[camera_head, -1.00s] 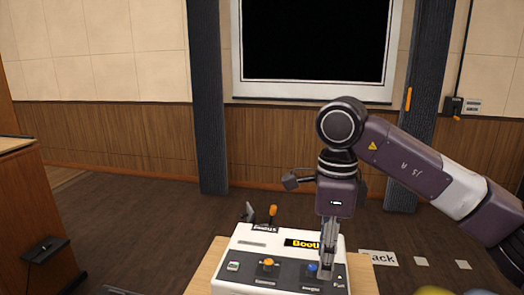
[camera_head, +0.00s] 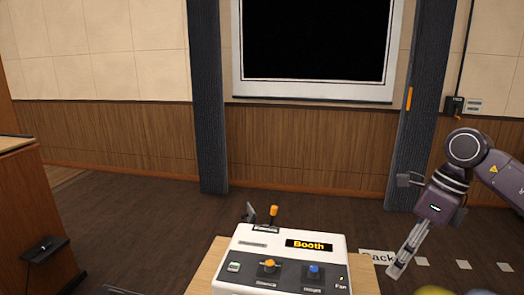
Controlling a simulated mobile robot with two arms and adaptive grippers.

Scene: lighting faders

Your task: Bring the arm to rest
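My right arm comes in from the right edge. Its gripper (camera_head: 398,268) points down and to the left, over the area right of the white control box, apart from it. Its fingers look close together, but I cannot make out whether there is a gap; nothing shows between them. The control box (camera_head: 255,243) carries a "Booth" label, an orange knob (camera_head: 269,265) and a blue knob (camera_head: 314,269) on its dark front panel. An orange-tipped lever (camera_head: 274,211) stands at its back. My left gripper is not in view.
The box stands on a light wooden table (camera_head: 206,264). A card reading "Back" (camera_head: 375,257) lies right of the box, partly behind my gripper. Yellow and blue rounded things show at the bottom right. A wooden cabinet (camera_head: 35,215) stands at the left.

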